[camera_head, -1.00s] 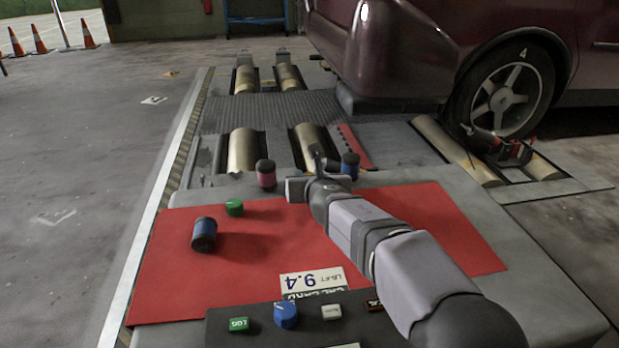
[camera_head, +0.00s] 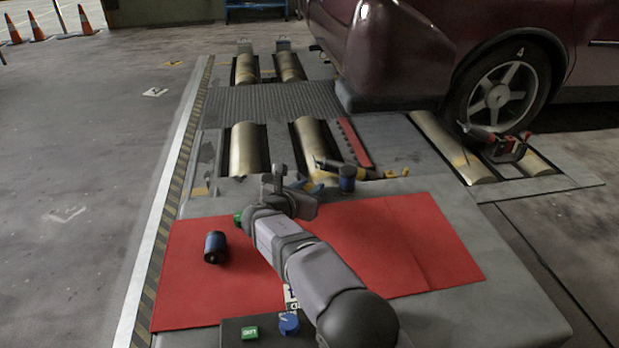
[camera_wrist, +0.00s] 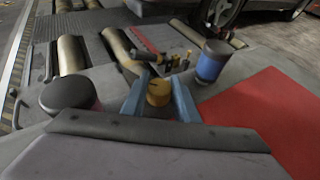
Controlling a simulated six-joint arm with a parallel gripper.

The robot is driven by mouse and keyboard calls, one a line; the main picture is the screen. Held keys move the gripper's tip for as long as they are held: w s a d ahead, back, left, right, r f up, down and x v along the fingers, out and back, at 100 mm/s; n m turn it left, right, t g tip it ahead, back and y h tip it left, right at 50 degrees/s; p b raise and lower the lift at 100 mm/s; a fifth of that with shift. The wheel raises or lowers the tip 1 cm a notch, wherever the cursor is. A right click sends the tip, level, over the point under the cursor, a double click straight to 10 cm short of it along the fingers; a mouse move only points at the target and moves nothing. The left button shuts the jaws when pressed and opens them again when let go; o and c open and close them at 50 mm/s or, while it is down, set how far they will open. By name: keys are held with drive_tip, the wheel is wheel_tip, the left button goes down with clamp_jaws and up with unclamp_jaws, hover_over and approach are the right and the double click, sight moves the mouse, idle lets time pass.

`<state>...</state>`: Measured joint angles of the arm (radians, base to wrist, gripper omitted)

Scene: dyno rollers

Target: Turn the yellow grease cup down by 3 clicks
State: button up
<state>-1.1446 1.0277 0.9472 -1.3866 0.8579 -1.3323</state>
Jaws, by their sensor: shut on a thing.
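The yellow grease cup (camera_wrist: 158,93) is a short round cap with a dark mark on its top, seen in the wrist view. The two blue fingers of my gripper (camera_wrist: 159,88) stand on either side of it and are shut on it. In the head view my gripper (camera_head: 310,186) is at the far edge of the grey cabinet top. The cup cannot be made out clearly there, as the wrist and fingers cover that spot.
A blue dark-topped canister (camera_head: 347,179) stands right of the gripper; it also shows in the wrist view (camera_wrist: 211,64). A dark-topped cylinder (camera_wrist: 68,94) is close on the left. Rollers (camera_head: 315,150) lie beyond.

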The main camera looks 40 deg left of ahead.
drive_tip(key=shift+r, duration=0.1)
idle(0.4)
drive_tip(key=o, duration=1)
drive_tip(key=shift+o, duration=0.2)
drive_tip(key=p+v, duration=0.2)
drive_tip(key=v, duration=0.3)
drive_tip(key=shift+s+r, duration=0.2)
drive_tip(key=shift+s, duration=0.2)
drive_tip(key=shift+s+d+r+p, duration=0.2)
drive_tip(key=shift+s+p, duration=0.2)
drive_tip(key=shift+s, duration=0.3)
